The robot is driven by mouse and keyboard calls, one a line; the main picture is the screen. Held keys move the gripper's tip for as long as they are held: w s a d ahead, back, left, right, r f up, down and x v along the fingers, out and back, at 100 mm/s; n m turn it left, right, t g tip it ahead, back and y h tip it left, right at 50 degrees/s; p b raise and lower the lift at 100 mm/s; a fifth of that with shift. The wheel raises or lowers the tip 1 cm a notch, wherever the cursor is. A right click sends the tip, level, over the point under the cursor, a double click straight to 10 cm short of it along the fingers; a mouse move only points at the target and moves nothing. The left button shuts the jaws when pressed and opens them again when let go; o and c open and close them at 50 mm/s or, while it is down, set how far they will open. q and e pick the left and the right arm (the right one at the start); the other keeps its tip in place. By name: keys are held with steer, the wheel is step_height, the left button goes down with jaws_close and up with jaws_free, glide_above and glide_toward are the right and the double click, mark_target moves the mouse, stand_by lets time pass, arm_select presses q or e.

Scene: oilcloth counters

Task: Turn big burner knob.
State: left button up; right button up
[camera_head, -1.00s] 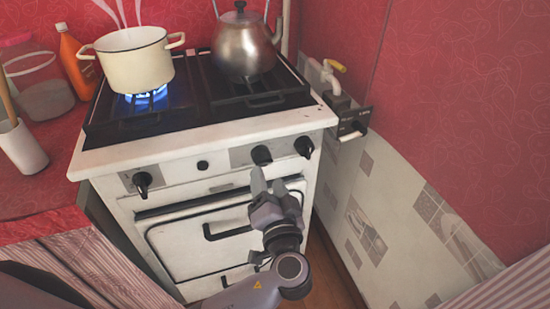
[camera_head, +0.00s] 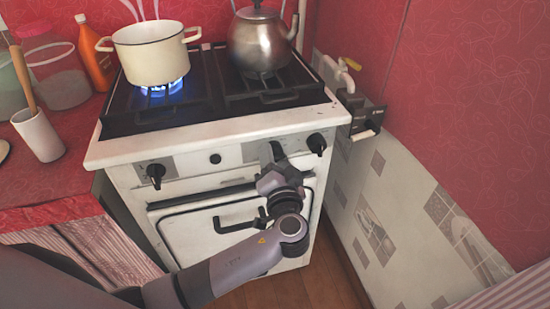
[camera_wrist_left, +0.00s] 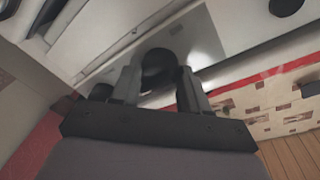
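The stove (camera_head: 130,152) has a white front panel with black knobs. One knob (camera_head: 156,171) is at the left and one (camera_head: 317,143) at the right end. A third, middle-right knob is mostly hidden by my left gripper (camera_head: 271,153) in the head view. In the left wrist view this dark round knob (camera_wrist_left: 158,66) sits between the two fingers of my left gripper (camera_wrist_left: 158,80). The fingers are apart, one on each side of the knob; I cannot tell whether they touch it. My right gripper is not in view.
A cream pot (camera_head: 150,58) stands over a lit blue flame, with a metal kettle (camera_head: 258,40) beside it. A tiled wall (camera_head: 400,220) and a pipe valve (camera_head: 345,80) are at the right. A red counter (camera_head: 60,185) is at the left.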

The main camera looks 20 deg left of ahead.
arm_select(q)
steer(key=shift+r+m+p, duration=0.1)
steer(key=shift+m+p, duration=0.25)
steer(key=shift+m, duration=0.15)
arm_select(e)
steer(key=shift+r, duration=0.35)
arm_select(q)
steer(key=m+p, duration=0.2)
steer(key=m, duration=0.1)
steer(key=shift+r, duration=0.15)
steer(key=shift+d+m+g+p, duration=0.1)
steer(key=shift+m+g+p, duration=0.3)
steer(key=shift+m+p, duration=0.95)
steer(key=shift+m, duration=0.85)
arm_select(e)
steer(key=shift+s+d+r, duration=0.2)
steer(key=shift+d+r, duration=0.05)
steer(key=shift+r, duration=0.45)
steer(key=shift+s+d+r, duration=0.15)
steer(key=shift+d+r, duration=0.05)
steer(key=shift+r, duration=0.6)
arm_select(q)
steer(key=o, duration=0.8)
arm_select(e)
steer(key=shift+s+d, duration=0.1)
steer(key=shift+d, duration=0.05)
